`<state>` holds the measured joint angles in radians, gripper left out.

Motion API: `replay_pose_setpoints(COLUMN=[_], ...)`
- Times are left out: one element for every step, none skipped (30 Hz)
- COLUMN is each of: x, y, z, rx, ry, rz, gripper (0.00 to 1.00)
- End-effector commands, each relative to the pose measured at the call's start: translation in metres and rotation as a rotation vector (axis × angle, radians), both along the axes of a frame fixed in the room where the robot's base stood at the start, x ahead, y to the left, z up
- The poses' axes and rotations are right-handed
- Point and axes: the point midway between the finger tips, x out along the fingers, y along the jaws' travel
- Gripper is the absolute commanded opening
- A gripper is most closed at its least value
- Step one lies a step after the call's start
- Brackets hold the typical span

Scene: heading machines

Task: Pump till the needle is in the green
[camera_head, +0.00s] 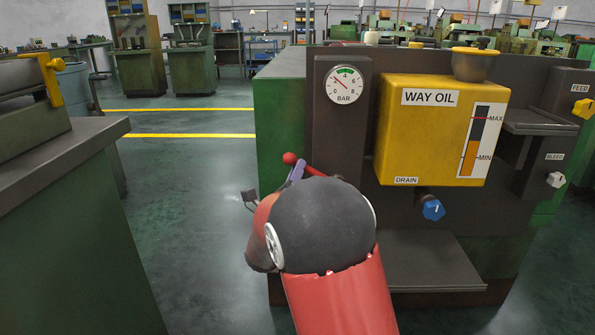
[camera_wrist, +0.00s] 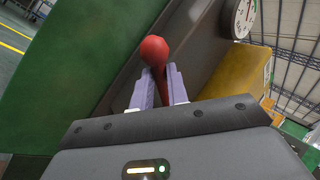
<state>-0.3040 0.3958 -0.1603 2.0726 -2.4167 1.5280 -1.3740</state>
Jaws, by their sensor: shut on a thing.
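The round white pressure gauge (camera_head: 345,84), marked BAR, is on a dark upright panel, with a green band at the top near 4. Its thin needle seems to point up and left, near 2, outside the green. The red pump handle (camera_head: 289,158) ends in a ball knob just left of the panel. In the wrist view the red handle (camera_wrist: 154,50) stands between the two purple fingers, ball beyond their tips. My gripper (camera_head: 297,173) is shut on the handle's shaft; it also shows in the wrist view (camera_wrist: 160,76). My arm hides the handle's lower part.
Right of the gauge is a yellow WAY OIL tank (camera_head: 440,135) with a blue DRAIN knob (camera_head: 433,209) below. A yellow FEED knob (camera_head: 583,108) and white BLEED knob (camera_head: 556,180) are far right. A green-grey machine (camera_head: 60,200) stands left; open floor lies between.

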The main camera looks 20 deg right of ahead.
Motion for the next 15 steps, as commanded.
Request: replay_pose_setpoints(x=[0.0002,0.0002,0.0002,0.0002,0.0002,0.0002,0.0001,0.0001,0.0001,0.0001,0.0001,0.0001,0.0001,0.0001,0.0001], y=[0.0005,0.0005,0.0005,0.0005,0.0005,0.0005,0.0004,0.0004,0.0004,0.0004,0.0004,0.0004,0.0003,0.0003,0.0002], z=[-0.0005,-0.0006,-0.0006,-0.0005,-0.0005,-0.0005,-0.0006,-0.0006,-0.0006,-0.0004,-0.0004,-0.0004,-0.0005,-0.0004,-0.0004], rx=[-0.001,-0.001,-0.001,-0.001,-0.001,-0.001,0.000,0.000,0.000,0.000,0.000,0.000,0.000,0.000,0.000], ry=[0.002,0.001,0.002,0.001,0.001,0.001,0.001,0.001,0.001,0.001,0.001,0.001,0.001,0.001,0.001], rz=[0.001,0.001,0.001,0.001,0.001,0.001,0.001,0.001,0.001,0.001,0.001,0.001,0.001,0.001,0.001], gripper=[0.00,0.00,0.00,0.00,0.00,0.00,0.00,0.00,0.00,0.18,0.22,0.28,0.32,0.35,0.38])
